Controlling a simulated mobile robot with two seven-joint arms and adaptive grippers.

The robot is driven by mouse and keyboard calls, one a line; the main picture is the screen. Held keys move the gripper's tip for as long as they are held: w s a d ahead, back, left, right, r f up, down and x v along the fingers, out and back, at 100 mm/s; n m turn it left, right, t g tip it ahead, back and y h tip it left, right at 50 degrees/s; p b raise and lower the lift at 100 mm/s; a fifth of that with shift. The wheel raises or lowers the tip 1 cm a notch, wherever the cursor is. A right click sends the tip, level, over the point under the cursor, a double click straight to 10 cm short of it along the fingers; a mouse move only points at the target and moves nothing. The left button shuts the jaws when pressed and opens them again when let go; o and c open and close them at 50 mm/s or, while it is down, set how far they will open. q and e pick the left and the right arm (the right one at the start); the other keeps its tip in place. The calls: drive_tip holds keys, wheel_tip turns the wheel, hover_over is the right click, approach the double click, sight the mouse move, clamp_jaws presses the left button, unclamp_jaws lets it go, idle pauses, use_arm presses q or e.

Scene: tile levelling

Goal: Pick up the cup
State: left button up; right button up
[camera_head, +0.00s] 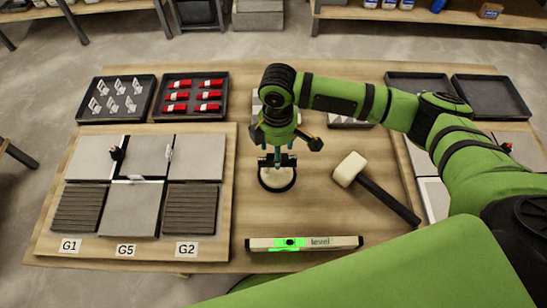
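The cup, a suction cup with a pale round body and dark rim (277,179), stands on the wooden table in the middle. My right gripper (279,158) points down directly over it, at the cup's upper part. The wrist and fingers cover much of the cup's top, so I cannot tell whether the fingers are closed on it. The cup looks upright and appears to rest on the table. My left gripper is not in view.
A white-headed mallet (350,169) lies right of the cup. A spirit level (304,243) lies in front. A tile board (50,235) is at left, with trays of clips (119,115) and red wedges (160,115) behind. Empty black trays (489,99) stand back right.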

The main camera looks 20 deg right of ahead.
drive_tip(key=shift+s+f, duration=0.45)
drive_tip(key=shift+f, duration=0.4)
drive_tip(key=f, duration=0.2)
drive_tip(key=f+p, duration=0.1)
drive_tip(key=shift+w+f, duration=0.2)
drive_tip(key=shift+f, duration=0.4)
clamp_jaws()
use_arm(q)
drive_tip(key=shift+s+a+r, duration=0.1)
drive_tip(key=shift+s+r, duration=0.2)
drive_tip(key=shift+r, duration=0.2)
